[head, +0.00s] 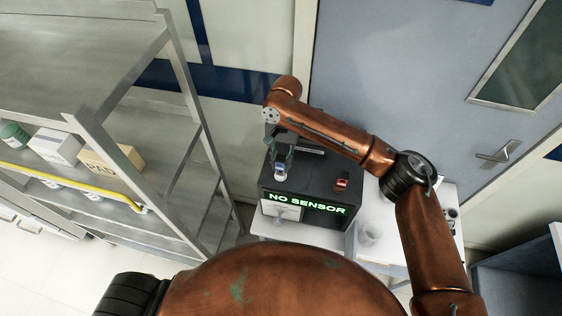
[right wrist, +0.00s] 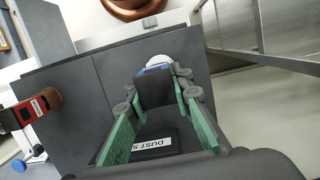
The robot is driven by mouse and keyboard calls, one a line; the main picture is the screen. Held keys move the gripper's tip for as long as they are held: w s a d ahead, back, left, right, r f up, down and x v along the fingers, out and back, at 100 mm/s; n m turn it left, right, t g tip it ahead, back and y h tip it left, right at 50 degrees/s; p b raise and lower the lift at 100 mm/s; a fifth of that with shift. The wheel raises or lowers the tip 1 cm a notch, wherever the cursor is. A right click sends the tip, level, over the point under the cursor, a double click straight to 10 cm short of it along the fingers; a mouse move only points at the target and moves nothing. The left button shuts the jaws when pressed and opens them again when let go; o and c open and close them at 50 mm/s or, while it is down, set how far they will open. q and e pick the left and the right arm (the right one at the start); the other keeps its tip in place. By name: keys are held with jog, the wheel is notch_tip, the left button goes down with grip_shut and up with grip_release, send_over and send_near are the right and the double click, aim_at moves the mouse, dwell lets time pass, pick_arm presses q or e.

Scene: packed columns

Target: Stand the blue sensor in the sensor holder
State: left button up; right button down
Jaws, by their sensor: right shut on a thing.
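My right gripper (head: 281,160) is over the left part of the dark box (head: 268,183). Its green-padded fingers (right wrist: 157,105) are shut on the blue sensor (head: 280,172). In the right wrist view the sensor shows as a dark body with a blue band (right wrist: 153,70) and a white rounded end, pointing away from the wrist. I cannot tell whether it touches the box. The sensor holder cannot be told apart from the box. The box's front display (head: 306,203) reads "NO SENSOR". My left gripper is not in view.
A red device (right wrist: 30,109) with a white label is on the box's right side in the head view. A metal shelf (head: 180,80) with packages is at left. A door is behind.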

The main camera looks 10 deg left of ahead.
jog(key=shift+w+x, duration=0.2)
jog(key=shift+x, duration=0.8)
jog(key=c, duration=1.6)
grip_release()
jog(key=v, duration=1.1)
jog(key=shift+r, duration=0.4)
